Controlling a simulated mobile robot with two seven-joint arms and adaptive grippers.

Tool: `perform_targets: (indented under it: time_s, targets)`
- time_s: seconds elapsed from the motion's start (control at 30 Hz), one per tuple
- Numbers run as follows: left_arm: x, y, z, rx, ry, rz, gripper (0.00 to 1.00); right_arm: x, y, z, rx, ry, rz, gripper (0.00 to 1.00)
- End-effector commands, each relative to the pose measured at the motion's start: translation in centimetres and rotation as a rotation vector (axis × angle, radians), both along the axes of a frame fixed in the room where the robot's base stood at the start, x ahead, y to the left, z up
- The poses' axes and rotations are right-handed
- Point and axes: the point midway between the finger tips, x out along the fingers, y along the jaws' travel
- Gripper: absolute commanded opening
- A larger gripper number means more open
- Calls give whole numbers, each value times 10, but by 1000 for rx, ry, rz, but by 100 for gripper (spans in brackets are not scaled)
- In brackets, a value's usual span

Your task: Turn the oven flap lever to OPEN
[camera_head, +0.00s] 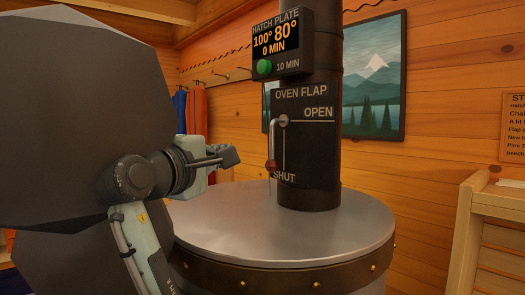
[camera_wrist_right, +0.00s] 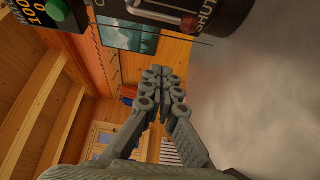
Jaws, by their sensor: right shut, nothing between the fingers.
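The oven flap lever (camera_head: 273,142) is a pale metal bar with a dark red knob (camera_head: 271,166). It hangs down from its pivot, with the knob by the word SHUT; OPEN is written to the right of the pivot. In the right wrist view the red knob (camera_wrist_right: 188,23) shows at the top, ahead of the fingers. My right gripper (camera_head: 232,155) is shut and empty, to the left of the knob and apart from it, pointing right. Its closed fingers fill the middle of the wrist view (camera_wrist_right: 158,78). My left gripper is not in view.
The dark flue (camera_head: 312,190) rises from a round metal stove top (camera_head: 340,235) with a studded band. The hatch plate display (camera_head: 277,35) with a green button (camera_head: 264,67) sits above the lever. A wooden stand (camera_head: 480,230) is at right.

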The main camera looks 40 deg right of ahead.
Motion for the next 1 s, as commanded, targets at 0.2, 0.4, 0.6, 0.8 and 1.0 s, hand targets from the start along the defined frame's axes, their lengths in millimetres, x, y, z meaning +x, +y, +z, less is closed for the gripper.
perform_targets:
  time_s: [0.2, 0.4, 0.6, 0.8, 1.0]
  targets:
    - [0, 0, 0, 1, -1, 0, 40, 0, 0, 0, 0, 0, 0, 0]
    - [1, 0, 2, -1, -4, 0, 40, 9, -13, 1, -2, 1, -3, 0]
    - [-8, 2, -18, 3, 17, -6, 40, 31, -47, 1, -2, 2, -4, 0]
    - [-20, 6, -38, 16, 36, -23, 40, 56, -81, 1, -1, 2, -3, 0]
    - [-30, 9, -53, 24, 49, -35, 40, 31, -90, 1, 0, -2, 0, 0]
